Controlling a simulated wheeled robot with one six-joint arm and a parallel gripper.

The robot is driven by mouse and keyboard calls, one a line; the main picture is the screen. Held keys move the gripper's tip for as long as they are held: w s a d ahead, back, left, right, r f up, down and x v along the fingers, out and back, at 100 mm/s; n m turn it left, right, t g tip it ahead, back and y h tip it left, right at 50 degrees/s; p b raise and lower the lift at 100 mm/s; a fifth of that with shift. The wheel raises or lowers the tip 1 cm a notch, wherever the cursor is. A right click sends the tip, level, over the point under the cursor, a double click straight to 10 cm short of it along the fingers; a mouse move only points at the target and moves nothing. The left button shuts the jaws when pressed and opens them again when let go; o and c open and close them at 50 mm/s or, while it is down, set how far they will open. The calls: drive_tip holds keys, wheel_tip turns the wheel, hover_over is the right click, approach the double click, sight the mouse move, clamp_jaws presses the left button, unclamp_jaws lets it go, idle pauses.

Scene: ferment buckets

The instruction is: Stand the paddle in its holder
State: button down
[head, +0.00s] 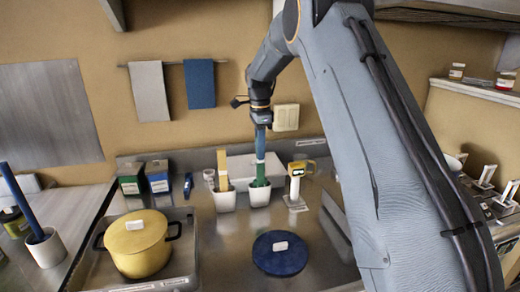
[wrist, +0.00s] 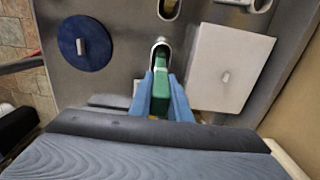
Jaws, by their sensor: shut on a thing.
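A green paddle (head: 260,176) stands upright below my gripper (head: 260,148), with its lower end at the mouth of a white holder cup (head: 259,196). In the wrist view my gripper's blue fingers (wrist: 161,98) flank the green paddle (wrist: 160,88) on both sides and are shut on it. The white cup's rim (wrist: 160,41) shows just beyond the paddle. The paddle's lower end is hidden, so I cannot tell how deep it sits.
A second white cup (head: 224,201) with a yellow paddle (head: 222,167) stands close on the left. A white box (head: 243,164) lies behind, a yellow-handled device (head: 296,180) to the right. A blue lid (head: 280,260) and yellow pot (head: 138,250) are in front. A blue paddle (head: 20,200) stands far left.

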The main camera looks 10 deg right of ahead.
drive_tip(key=c, duration=1.6)
unclamp_jaws()
drive_tip(key=shift+o, duration=0.2)
drive_tip(key=shift+r, duration=0.1)
drive_tip(key=shift+s+r+b, duration=0.1)
drive_tip(key=shift+r+b, duration=1.4)
drive_tip(key=shift+r, duration=2.4)
